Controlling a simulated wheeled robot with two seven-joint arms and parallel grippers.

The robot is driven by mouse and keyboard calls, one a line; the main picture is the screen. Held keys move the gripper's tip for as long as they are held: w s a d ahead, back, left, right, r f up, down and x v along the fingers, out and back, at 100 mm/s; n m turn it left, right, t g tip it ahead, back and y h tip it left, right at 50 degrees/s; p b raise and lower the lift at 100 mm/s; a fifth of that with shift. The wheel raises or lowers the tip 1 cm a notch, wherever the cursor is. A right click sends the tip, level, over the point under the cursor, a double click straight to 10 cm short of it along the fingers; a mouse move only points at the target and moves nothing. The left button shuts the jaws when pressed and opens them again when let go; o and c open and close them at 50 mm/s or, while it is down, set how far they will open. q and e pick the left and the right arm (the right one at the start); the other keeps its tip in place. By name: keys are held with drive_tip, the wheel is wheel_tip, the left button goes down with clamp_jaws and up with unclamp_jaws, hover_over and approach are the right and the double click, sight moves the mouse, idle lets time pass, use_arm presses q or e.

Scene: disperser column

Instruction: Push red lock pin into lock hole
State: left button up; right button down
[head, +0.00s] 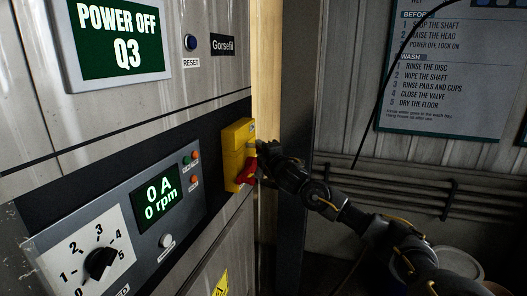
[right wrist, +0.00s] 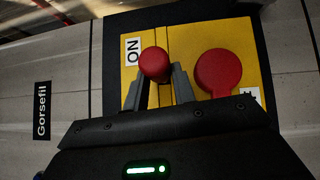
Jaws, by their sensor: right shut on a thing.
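The yellow switch box (head: 232,135) is mounted on the front of the grey cabinet, and it fills the middle of the right wrist view (right wrist: 186,42). My right gripper (head: 262,150) is at the box face; its fingertips (right wrist: 158,88) are shut on the red lock pin (right wrist: 155,65), whose round red head shows between them. A red handle (head: 246,172) sits on the same box, right of the pin in the wrist view (right wrist: 218,72). The lock hole is hidden, and I cannot tell how deep the pin sits. My left gripper is out of view.
A display reading POWER OFF Q3 (head: 120,38) is above left. A panel with a dial (head: 98,262) and a 0 A, 0 rpm display (head: 157,200) is below left. A dark post (head: 298,120) stands close behind my right arm. A wash poster (head: 445,70) hangs on the wall.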

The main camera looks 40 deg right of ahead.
drive_tip(key=c, duration=1.1)
unclamp_jaws()
drive_tip(key=s+b, duration=0.1)
drive_tip(key=s, duration=0.2)
drive_tip(key=s+a+b, duration=0.1)
drive_tip(key=s, duration=0.3)
drive_tip(key=s+a+b, duration=0.1)
drive_tip(key=s+b, duration=0.1)
drive_tip(key=s, duration=0.1)
drive_tip(key=shift+s+f, duration=0.3)
drive_tip(key=shift+f, duration=0.05)
